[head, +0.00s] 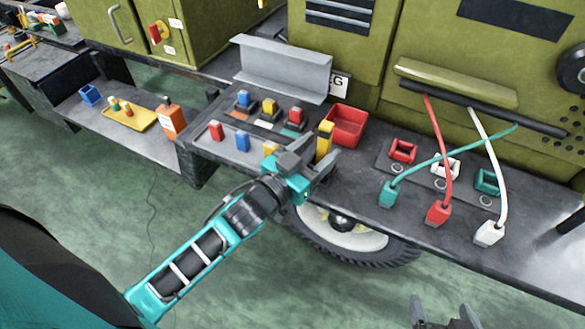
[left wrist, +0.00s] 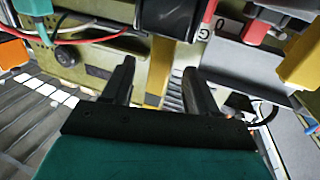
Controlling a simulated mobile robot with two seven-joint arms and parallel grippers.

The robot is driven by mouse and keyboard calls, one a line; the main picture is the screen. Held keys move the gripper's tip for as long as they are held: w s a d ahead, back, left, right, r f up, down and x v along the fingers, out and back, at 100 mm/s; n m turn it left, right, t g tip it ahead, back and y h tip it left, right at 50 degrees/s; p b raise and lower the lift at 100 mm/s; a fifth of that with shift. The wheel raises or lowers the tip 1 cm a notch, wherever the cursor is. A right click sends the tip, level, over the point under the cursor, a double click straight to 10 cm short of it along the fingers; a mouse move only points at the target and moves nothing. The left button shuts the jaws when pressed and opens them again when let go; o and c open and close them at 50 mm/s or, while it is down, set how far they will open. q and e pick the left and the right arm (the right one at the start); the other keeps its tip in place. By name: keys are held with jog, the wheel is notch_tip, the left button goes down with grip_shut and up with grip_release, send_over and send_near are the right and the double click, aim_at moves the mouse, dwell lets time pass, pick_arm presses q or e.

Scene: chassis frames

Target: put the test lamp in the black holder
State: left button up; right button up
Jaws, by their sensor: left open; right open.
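A yellow upright piece with a dark band (head: 325,138), which looks like the test lamp, stands on the dark bench just beyond my left gripper (head: 313,160). The left gripper is open, its fingers pointing toward the yellow piece. My right gripper (head: 446,309) is open and empty at the bottom edge of the head view. I cannot make out the black holder with certainty.
A red bin (head: 346,125) stands right behind the yellow piece. Coloured blocks, among them a red one (head: 216,131) and a blue one (head: 242,141), stand to the left. Teal (head: 388,194), red (head: 438,213) and white (head: 489,233) plugs with cables lie on the right.

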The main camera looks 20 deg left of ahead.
pick_arm(q)
jog(key=v, duration=1)
jog(key=s+f+g+y, duration=0.1)
jog(key=s+f+g, duration=0.1)
jog(key=f, duration=0.5)
jog(key=s+f+g+y, duration=0.2)
jog(key=s+f+g, duration=0.1)
jog(key=f, duration=0.4)
jog(key=shift+a+f+n+g, duration=0.15)
jog(key=shift+f+n+g, duration=0.2)
jog(key=shift+g, duration=0.35)
jog(key=shift+r, duration=0.1)
jog(key=shift+c, duration=0.2)
